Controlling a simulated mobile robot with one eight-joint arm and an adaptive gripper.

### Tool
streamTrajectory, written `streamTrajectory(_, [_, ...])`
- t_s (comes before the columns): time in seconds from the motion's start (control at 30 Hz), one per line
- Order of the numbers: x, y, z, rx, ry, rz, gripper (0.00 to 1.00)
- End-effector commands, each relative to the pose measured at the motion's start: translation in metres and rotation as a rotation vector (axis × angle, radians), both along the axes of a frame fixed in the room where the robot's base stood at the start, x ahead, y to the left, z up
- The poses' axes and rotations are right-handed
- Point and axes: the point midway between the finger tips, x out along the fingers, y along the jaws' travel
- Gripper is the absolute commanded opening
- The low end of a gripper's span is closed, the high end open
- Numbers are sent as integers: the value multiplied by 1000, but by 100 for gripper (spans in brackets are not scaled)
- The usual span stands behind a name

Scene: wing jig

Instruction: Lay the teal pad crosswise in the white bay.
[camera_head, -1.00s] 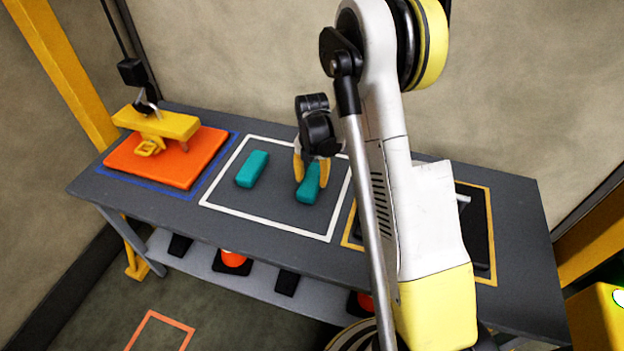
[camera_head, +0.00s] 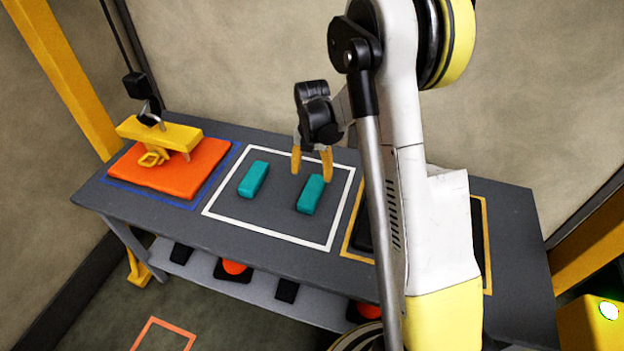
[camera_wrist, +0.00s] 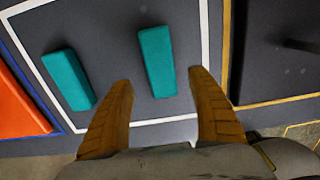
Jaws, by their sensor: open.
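Two teal pads lie inside the white-outlined bay (camera_head: 265,230) on the grey bench. The left teal pad (camera_head: 254,179) and the right teal pad (camera_head: 311,194) lie apart, roughly parallel, their long sides running from front to back. My gripper (camera_head: 312,176) is open and empty, raised a little above the right pad. In the wrist view, the right pad (camera_wrist: 157,61) shows ahead between my open fingers (camera_wrist: 165,110), and the left pad (camera_wrist: 68,80) lies left of them. Nothing is between the fingertips.
An orange slab (camera_head: 170,175) with a yellow clamp-like fixture (camera_head: 160,135) stands in the blue-outlined bay at left. A yellow-outlined bay (camera_head: 347,243) with a dark plate lies at right, partly hidden by my arm. Bare bench shows around the pads.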

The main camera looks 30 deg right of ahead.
Motion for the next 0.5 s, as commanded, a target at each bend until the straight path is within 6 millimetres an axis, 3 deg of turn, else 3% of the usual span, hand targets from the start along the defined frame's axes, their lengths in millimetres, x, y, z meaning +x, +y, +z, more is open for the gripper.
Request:
streamTrajectory(0.1, [0,0,25,0,0,0,68])
streamTrajectory(0.33, [-2,2,49,-1,-7,-28,68])
streamTrajectory(0.5, [-18,18,92,-4,-71,-264,68])
